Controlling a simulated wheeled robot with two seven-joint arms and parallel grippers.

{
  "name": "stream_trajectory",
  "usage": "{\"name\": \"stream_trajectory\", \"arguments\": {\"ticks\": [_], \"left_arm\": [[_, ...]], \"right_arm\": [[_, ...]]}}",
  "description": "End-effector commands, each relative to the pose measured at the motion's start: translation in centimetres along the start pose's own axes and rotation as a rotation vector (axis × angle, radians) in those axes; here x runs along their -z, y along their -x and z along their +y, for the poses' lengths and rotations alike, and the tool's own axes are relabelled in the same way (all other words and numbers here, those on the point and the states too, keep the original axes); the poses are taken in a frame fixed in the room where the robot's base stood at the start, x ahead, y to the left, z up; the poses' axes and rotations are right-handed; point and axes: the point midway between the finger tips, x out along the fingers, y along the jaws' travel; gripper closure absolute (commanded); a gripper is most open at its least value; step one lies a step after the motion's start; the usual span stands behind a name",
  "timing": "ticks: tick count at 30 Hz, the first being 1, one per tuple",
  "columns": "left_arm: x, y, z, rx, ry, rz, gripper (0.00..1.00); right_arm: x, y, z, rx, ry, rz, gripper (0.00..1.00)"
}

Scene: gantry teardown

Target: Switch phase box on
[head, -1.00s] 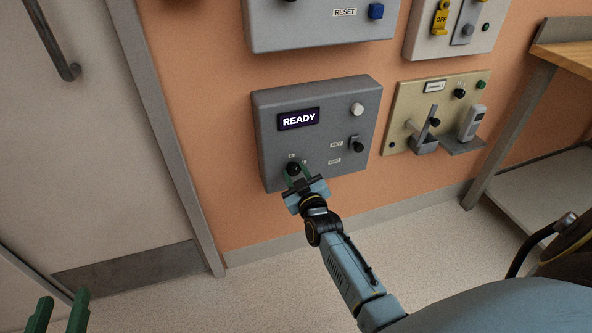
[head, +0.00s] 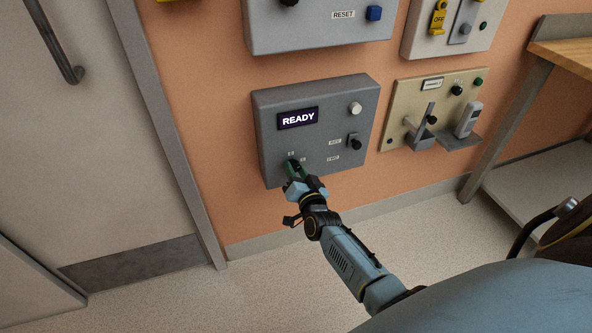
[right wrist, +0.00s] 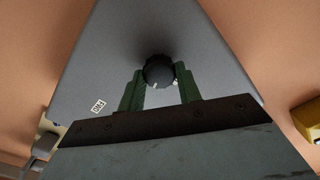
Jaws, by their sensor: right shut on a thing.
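A grey box (head: 318,123) with a lit READY display (head: 298,118) is on the orange wall. It bears a white round button (head: 355,108) and a black-tipped switch (head: 354,142) with small labels. My right gripper (head: 293,166) is at the box's lower left, its green fingers on a black knob. In the right wrist view the round black knob (right wrist: 158,71) sits between the two fingertips (right wrist: 160,79), with a white mark on its near edge. In the head view the knob is mostly hidden by the gripper. My left gripper is out of view.
A beige panel (head: 398,108) with levers is to the right. Another grey box (head: 315,34) with a RESET label and a blue button (head: 374,13) is above. A door (head: 75,150) stands at left, a wooden-topped bench (head: 562,58) at right.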

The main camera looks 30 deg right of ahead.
Motion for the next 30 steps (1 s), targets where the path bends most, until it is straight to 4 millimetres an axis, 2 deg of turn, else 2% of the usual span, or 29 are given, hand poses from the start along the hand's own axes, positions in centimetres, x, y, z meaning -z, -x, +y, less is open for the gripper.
{"name": "stream_trajectory", "arguments": {"ticks": [6, 13, 30], "left_arm": [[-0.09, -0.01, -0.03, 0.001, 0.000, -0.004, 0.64], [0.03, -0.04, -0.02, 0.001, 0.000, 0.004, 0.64], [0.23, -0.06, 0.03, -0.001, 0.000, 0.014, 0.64]], "right_arm": [[-0.02, 0.02, 0.07, 0.000, -0.159, 0.000, 0.89], [-0.03, 0.02, 0.07, 0.000, -0.268, 0.000, 0.89], [-0.03, 0.02, 0.07, 0.000, -0.328, 0.000, 0.89]]}}
